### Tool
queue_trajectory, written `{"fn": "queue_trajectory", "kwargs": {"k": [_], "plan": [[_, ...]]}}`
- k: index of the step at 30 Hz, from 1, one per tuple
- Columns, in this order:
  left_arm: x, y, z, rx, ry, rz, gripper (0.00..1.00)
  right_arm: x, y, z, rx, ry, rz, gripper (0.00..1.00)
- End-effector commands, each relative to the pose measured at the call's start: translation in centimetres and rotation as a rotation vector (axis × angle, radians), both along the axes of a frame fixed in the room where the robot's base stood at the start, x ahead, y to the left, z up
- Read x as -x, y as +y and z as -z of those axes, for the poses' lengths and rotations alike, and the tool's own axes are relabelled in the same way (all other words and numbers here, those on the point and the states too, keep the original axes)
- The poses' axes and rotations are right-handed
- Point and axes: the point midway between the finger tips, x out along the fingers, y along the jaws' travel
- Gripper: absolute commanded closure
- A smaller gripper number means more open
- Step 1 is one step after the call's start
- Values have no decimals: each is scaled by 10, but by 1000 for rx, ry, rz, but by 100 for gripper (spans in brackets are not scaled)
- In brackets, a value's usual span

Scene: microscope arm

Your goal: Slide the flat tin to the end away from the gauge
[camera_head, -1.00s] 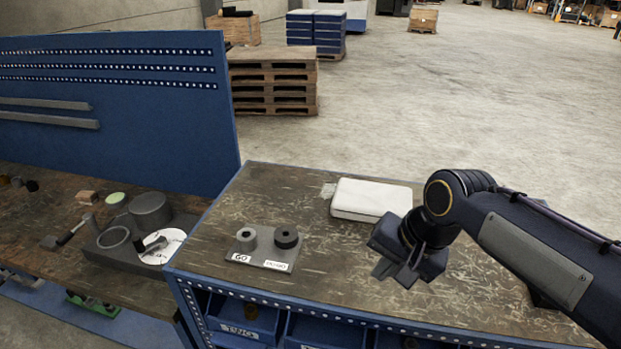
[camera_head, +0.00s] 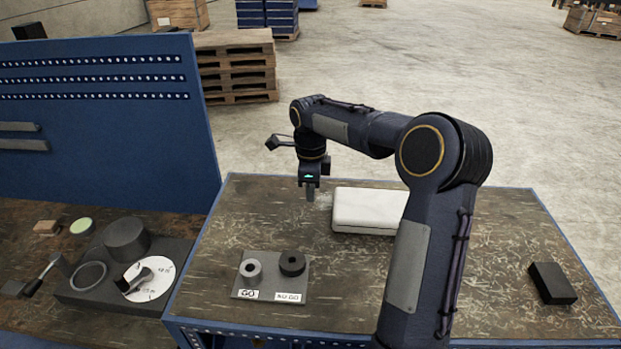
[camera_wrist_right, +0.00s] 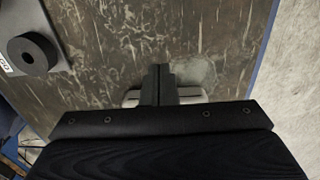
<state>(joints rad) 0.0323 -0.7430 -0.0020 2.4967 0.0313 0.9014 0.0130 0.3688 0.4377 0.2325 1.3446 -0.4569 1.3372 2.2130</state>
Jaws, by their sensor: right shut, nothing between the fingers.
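The flat tin (camera_head: 362,211) is a white, closed box with rounded corners lying on the worn bench top in the head view. My right forearm hides part of its right end. The gauge (camera_head: 270,276) is a grey plate with a light ring marked GO and a black ring marked NO GO, left of and nearer than the tin. My right gripper (camera_head: 310,194) is shut and empty, pointing down just left of the tin's left end, with a visible gap. Its closed fingers also show in the wrist view (camera_wrist_right: 158,72). My left gripper is not in view.
A black block (camera_head: 552,283) lies near the bench's right edge. Bare bench top lies between it and my right arm. A lower wooden bench (camera_head: 30,228) with a dial fixture (camera_head: 148,278) adjoins on the left, below a blue perforated panel (camera_head: 100,130).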

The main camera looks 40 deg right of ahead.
Motion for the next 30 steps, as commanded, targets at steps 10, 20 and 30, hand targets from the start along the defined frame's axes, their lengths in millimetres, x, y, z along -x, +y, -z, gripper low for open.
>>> {"fn": "queue_trajectory", "kwargs": {"k": [10, 20, 30], "plan": [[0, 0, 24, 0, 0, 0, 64, 16, -19, 41, 1, -2, 4, 100], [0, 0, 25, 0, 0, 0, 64, 26, -31, 40, 1, -2, -2, 100], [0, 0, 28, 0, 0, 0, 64, 32, -38, 41, 3, -2, 1, 100]]}}
